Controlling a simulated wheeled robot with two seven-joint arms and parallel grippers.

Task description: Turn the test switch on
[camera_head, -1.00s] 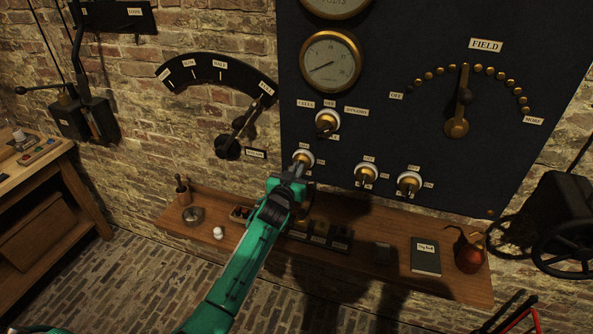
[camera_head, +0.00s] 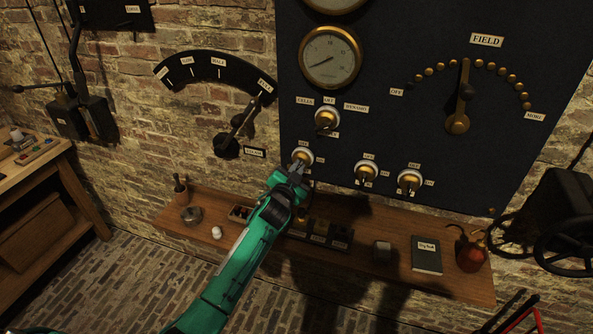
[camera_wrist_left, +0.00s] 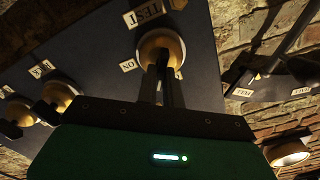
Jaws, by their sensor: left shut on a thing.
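The test switch (camera_head: 302,155) is a small brass toggle with a pale collar, low on the left edge of the dark panel. In the left wrist view its brass base (camera_wrist_left: 161,47) sits beside the labels "TEST" and "ON". My green left gripper (camera_head: 297,172) reaches up to it from below. Its two dark fingers (camera_wrist_left: 163,85) are shut on the switch's lever, at the brass base. The fingers hide most of the lever, so I cannot tell its exact position. My right gripper is not in view.
Two similar switches (camera_head: 366,173) (camera_head: 410,181) sit to the right, and a larger selector (camera_head: 326,120) above. The field lever (camera_head: 461,100) is further right. Below, a wooden shelf (camera_head: 390,274) carries a book (camera_head: 426,254), a red flask (camera_head: 470,256) and small items.

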